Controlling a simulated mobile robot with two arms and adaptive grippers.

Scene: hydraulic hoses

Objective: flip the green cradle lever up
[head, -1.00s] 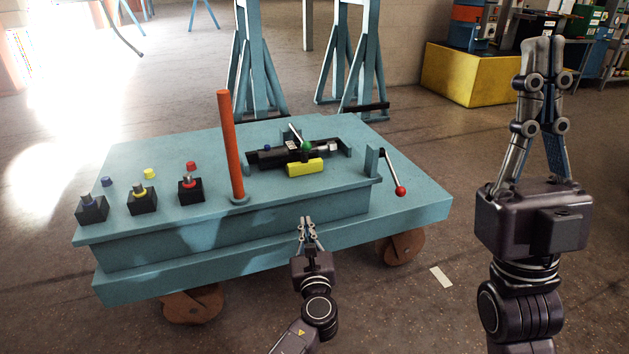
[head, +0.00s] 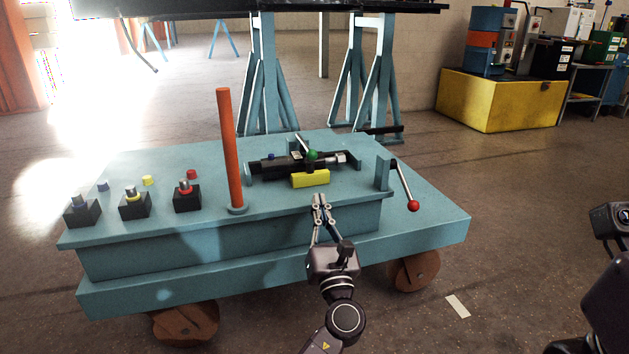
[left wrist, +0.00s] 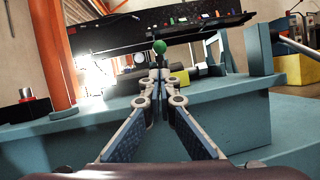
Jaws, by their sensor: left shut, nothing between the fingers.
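The green knob (head: 311,155) of the cradle lever stands above the black cradle (head: 272,167) on the blue cart's top. It also shows in the left wrist view (left wrist: 160,46), just beyond and above my fingertips. A yellow block (head: 311,178) sits in front of the cradle. My left gripper (head: 320,197) is shut and empty, in front of the yellow block at the cart's near edge, apart from the knob in the head view. In the left wrist view the closed fingertips (left wrist: 159,76) partly hide the lever below the knob.
An orange post (head: 230,150) rises left of the cradle. A lever with a red knob (head: 413,206) is at the cart's right end. Several black sockets (head: 187,197) with coloured rings stand at the left. Blue stands (head: 266,85) are behind the cart.

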